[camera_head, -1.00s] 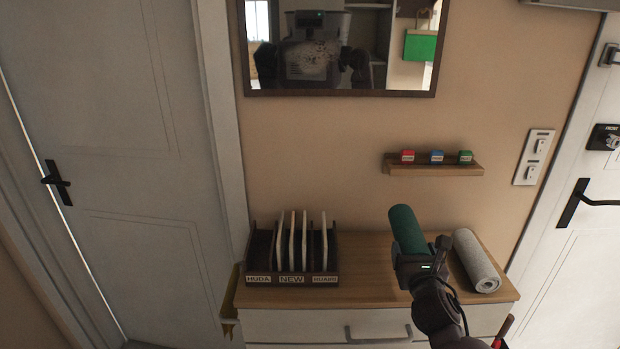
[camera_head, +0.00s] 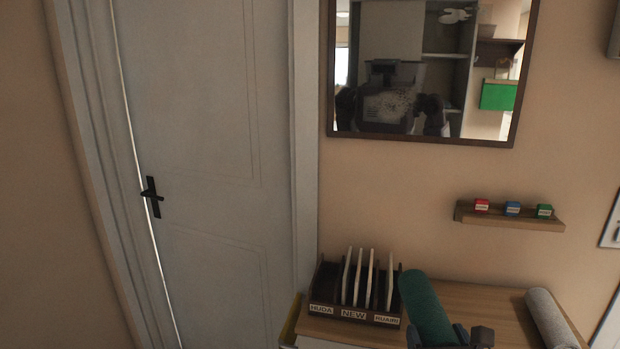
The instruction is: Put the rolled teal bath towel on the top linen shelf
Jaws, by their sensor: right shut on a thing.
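The rolled teal towel (camera_head: 425,303) is in the lower right of the head view, over the wooden dresser top. My right gripper (camera_head: 447,338) is at the bottom edge of the picture, shut on the near end of the towel roll. The fingers are mostly hidden by the gripper body and the picture edge. My left gripper is not in view. No linen shelf shows directly; some shelves (camera_head: 450,57) appear only in the wall mirror's reflection.
A rolled grey towel (camera_head: 552,318) lies on the dresser (camera_head: 487,296), right of my gripper. A dark sorter (camera_head: 324,284) with upright white pieces stands left of it. A small wall ledge (camera_head: 510,217) holds three coloured blocks. A closed grey door (camera_head: 205,120) fills the left.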

